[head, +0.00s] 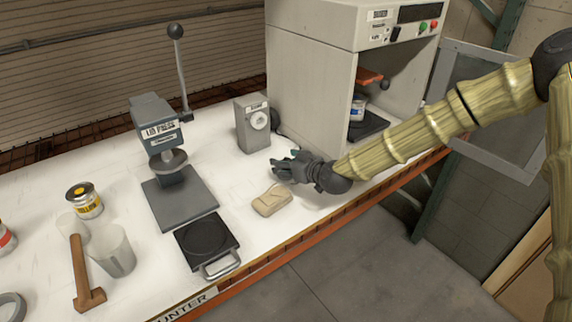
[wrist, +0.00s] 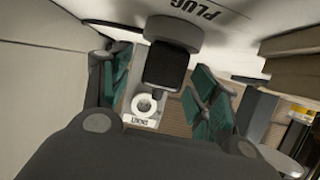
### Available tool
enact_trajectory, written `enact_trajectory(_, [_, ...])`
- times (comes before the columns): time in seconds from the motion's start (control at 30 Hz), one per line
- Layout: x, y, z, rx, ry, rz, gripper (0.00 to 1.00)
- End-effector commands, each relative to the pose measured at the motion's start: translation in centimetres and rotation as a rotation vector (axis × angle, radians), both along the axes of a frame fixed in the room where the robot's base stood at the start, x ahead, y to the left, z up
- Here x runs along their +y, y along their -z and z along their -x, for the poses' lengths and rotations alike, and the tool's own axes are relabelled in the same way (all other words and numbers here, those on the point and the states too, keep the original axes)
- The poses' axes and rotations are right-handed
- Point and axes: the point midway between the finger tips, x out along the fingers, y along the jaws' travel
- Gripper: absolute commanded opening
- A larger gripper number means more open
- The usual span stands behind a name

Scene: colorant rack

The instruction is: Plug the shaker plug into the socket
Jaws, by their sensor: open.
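The plug (wrist: 168,66), a dark block on a round grey base, stands on the counter by a printed PLUG label in the wrist view. In the head view I cannot make it out near my gripper. My gripper (head: 276,168) is low over the counter, in front of the socket box. Its green fingers (wrist: 160,85) are open, one on each side of the plug in the wrist view, with visible gaps. Whether they touch it is not clear. The socket (head: 259,120) is a round white ring on an upright grey box; it shows upside down beyond the plug in the wrist view (wrist: 144,104).
The shaker cabinet (head: 311,75) stands behind, right of the socket box. A tan block (head: 272,200) lies close in front of my gripper. A lid press (head: 160,125), a scale (head: 206,241), a yellow-labelled can (head: 84,200) and a hammer (head: 82,272) stand or lie to the left.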

Motion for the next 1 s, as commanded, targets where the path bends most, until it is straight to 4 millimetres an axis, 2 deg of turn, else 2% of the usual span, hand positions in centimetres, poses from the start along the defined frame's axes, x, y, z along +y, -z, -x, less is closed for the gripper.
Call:
enact_trajectory(0.37, [0.35, 0.19, -0.37, 0.000, -0.001, 0.000, 0.61])
enact_trajectory(0.63, [0.32, 0.19, -0.36, 0.000, -0.001, 0.000, 0.12])
enact_trajectory(1.0, [0.32, 0.00, -0.38, -0.001, -0.001, -0.001, 0.12])
